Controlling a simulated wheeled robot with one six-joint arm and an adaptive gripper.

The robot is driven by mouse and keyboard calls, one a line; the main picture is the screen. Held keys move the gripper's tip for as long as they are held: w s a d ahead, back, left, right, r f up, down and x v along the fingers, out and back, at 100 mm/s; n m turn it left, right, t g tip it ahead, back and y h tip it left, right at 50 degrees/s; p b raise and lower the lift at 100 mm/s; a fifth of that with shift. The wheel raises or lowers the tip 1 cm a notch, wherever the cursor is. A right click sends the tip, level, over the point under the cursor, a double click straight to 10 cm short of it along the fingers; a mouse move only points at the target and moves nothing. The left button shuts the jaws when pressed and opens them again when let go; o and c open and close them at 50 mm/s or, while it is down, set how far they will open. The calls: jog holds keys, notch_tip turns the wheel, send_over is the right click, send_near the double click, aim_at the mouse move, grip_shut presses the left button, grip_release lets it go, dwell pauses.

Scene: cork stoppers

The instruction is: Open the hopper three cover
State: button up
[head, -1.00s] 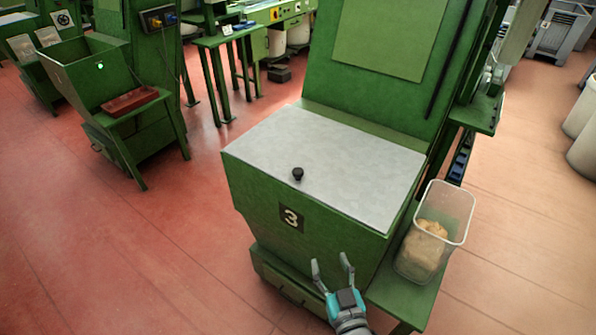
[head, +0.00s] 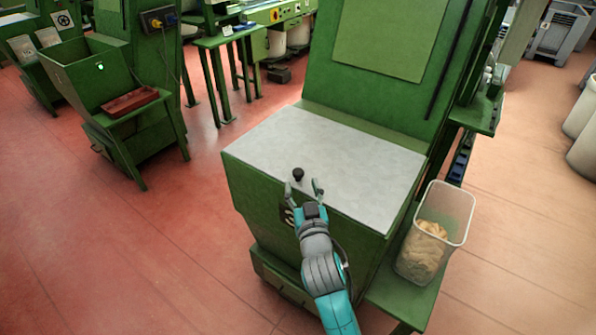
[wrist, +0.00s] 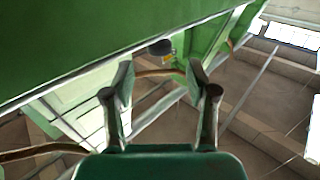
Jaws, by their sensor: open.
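The hopper three cover (head: 345,155) is a flat pale grey lid lying closed on the green hopper (head: 345,232). Its black knob (head: 298,174) stands near the front edge. My gripper (head: 304,188) is open and empty, its fingertips just on the near side of the knob. The "3" label on the hopper front is partly hidden behind my gripper. In the wrist view my two fingers (wrist: 161,78) are spread apart. A dark rounded shape, which looks like the knob (wrist: 160,47), shows just beyond them. I cannot tell whether a finger touches it.
A clear bin (head: 433,232) with tan contents stands on a green side shelf right of the hopper. The tall green machine body (head: 385,50) rises behind the cover. Another green hopper with a red tray (head: 131,101) stands at the left. The red floor between is clear.

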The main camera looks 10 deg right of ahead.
aim_at(299, 175)
jog(key=shift+w+a, duration=0.1)
jog(key=shift+w, duration=3.1)
grip_shut()
